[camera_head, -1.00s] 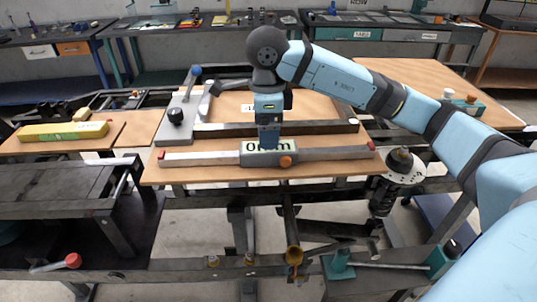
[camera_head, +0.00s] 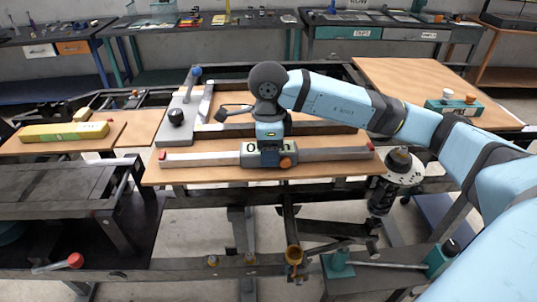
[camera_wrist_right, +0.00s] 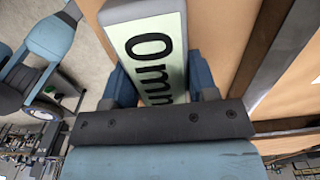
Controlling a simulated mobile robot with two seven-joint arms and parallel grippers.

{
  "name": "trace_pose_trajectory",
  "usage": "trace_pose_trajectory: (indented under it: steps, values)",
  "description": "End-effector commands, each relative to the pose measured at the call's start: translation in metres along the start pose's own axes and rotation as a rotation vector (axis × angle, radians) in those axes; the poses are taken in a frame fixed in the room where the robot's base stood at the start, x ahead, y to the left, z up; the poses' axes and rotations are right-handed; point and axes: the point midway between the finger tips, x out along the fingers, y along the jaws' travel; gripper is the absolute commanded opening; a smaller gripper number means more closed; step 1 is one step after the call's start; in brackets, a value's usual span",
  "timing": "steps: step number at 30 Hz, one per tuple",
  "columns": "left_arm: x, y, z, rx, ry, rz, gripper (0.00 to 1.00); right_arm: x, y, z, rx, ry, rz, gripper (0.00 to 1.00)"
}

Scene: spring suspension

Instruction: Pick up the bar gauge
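The bar gauge (camera_head: 210,158) is a long grey bar with red ends and a central block with an orange knob. It lies flat on the wooden board across the bench. My right gripper (camera_head: 269,150) is lowered over the central block and hides part of its "0mm" display. In the right wrist view, the display block of the bar gauge (camera_wrist_right: 152,45) lies between the two blue fingers of my right gripper (camera_wrist_right: 162,85). The fingers are apart, one along each side of the block; whether they touch it is hard to tell. My left gripper is out of view.
A dark bar lies behind the gauge on the wooden board (camera_head: 330,174). A grey fixture with a black knob (camera_head: 176,117) stands at the left. A yellow block (camera_head: 62,131) lies on the left bench, and a round metal part (camera_head: 402,170) sits off the board's right end.

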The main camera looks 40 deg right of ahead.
Motion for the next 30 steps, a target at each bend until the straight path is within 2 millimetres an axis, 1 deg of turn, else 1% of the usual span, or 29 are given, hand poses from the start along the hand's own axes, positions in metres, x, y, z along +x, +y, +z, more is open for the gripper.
trace_pose_trajectory:
  steps: [2, 11, 14, 17, 20, 23, 27, 30]
  values:
    - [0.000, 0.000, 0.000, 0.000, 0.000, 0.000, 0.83, -0.001, 0.000, 0.000, 0.000, -0.001, -0.001, 0.19]
    - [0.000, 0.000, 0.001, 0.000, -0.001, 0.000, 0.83, -0.004, 0.000, 0.000, 0.000, -0.001, -0.002, 0.20]
    - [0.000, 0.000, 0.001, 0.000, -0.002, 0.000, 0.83, -0.011, -0.001, 0.000, 0.001, -0.002, -0.003, 0.20]
    - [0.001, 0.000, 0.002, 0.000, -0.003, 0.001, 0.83, -0.024, -0.001, 0.001, 0.000, -0.003, -0.004, 0.20]
    - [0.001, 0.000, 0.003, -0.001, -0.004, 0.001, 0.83, -0.045, -0.001, 0.001, -0.001, -0.005, -0.005, 0.20]
    - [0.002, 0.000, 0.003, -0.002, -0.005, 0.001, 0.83, -0.074, -0.001, 0.001, 0.000, -0.005, -0.007, 0.20]
    - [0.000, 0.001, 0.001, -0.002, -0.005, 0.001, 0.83, -0.121, -0.001, 0.000, 0.001, -0.005, -0.009, 0.20]
    - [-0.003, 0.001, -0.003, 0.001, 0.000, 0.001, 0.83, -0.144, -0.001, 0.000, 0.000, -0.002, -0.007, 0.20]
